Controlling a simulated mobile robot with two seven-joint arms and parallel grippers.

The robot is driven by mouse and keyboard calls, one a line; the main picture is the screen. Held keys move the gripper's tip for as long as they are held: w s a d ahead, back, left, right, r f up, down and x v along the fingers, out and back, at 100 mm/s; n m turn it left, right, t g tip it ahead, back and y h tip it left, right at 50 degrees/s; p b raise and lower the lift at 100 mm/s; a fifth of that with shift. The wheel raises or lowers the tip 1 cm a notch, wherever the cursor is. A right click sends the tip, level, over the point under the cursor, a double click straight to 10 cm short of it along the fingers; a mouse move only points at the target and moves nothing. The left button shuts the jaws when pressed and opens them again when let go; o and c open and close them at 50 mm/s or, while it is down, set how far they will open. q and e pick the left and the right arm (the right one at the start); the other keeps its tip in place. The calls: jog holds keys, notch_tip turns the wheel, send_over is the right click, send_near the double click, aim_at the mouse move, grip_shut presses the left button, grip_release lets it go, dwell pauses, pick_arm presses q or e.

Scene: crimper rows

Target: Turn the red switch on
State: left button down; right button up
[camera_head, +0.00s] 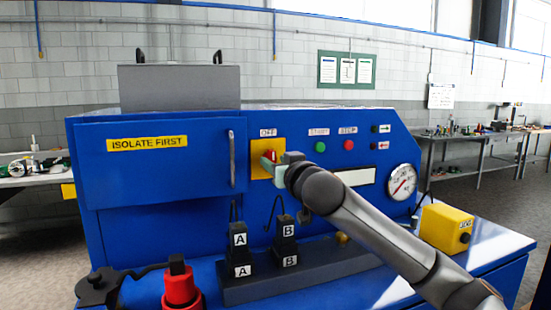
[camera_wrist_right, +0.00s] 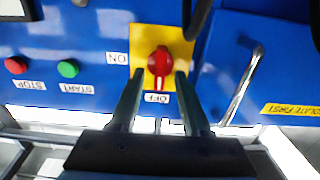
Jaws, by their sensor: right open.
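The red switch (camera_wrist_right: 159,62) is a round knob on a yellow plate (camera_wrist_right: 143,38), on the blue machine's front. In the right wrist view, its white mark points to the OFF label (camera_wrist_right: 156,98); the ON label (camera_wrist_right: 118,58) is to the left. In the head view the switch (camera_head: 270,156) is partly hidden by my right gripper (camera_head: 267,165). My right gripper is open, and in the right wrist view its two fingertips (camera_wrist_right: 158,78) appear on either side of the knob. I cannot tell whether they touch it. My left gripper is out of view.
A silver handle (camera_head: 232,158) is on the door left of the switch. Green start (camera_head: 320,147) and red stop (camera_head: 348,145) buttons are to its right. Dark blocks marked A and B (camera_head: 284,228), a red part (camera_head: 180,288) and a yellow box (camera_head: 446,228) stand on the ledge below.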

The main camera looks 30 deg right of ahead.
jog(key=shift+w, duration=0.3)
jog(key=shift+c, duration=0.2)
grip_shut()
dwell(0.3)
